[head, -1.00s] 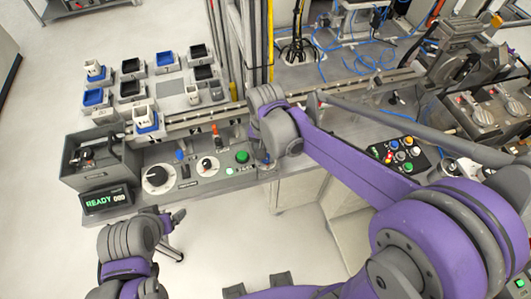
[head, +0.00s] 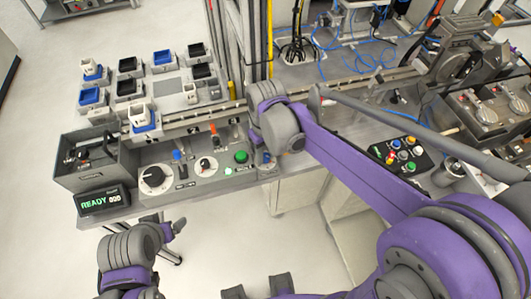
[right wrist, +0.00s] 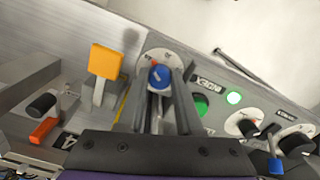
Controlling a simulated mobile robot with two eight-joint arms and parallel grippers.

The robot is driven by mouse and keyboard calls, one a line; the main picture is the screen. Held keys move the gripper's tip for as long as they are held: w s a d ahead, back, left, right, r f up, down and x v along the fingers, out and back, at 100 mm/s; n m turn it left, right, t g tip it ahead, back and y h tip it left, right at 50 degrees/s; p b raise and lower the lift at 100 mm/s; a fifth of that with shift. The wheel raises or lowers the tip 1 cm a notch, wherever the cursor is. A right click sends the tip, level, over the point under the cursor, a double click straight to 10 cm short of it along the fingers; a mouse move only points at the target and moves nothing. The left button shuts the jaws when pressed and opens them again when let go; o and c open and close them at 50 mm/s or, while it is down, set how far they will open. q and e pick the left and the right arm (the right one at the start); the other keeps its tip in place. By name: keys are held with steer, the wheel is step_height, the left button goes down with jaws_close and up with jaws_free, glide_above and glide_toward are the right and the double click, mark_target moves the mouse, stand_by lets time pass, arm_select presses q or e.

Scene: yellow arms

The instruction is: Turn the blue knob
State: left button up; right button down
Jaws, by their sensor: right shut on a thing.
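The blue knob (right wrist: 158,77) sits on a round pale dial plate on the grey control panel in the right wrist view. A light pointer mark shows slanting across its face. My right gripper (right wrist: 164,88) has one finger on each side of the knob and is shut on it. In the head view my right gripper (head: 268,160) is at the right end of the panel, mostly hidden by my wrist, and so is the knob. My left gripper (head: 172,228) hangs in front of the panel, away from it; its finger gap is unclear.
The panel also bears a green button (head: 241,157), a large black dial (head: 152,178) and a red-marked dial (head: 205,165). An orange paddle lever (right wrist: 105,62) stands close beside the knob. A READY display (head: 103,200) is at the panel's left end. Floor in front is clear.

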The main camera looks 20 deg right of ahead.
mark_target(266, 156)
steer(key=shift+n, duration=0.6)
steer(key=c, duration=0.8)
jaws_free()
steer(key=shift+c, duration=0.2)
steer(key=shift+r, duration=0.15)
step_height(266, 156, up, 11)
steer(key=shift+f+p, duration=0.2)
steer(key=shift+p, duration=0.1)
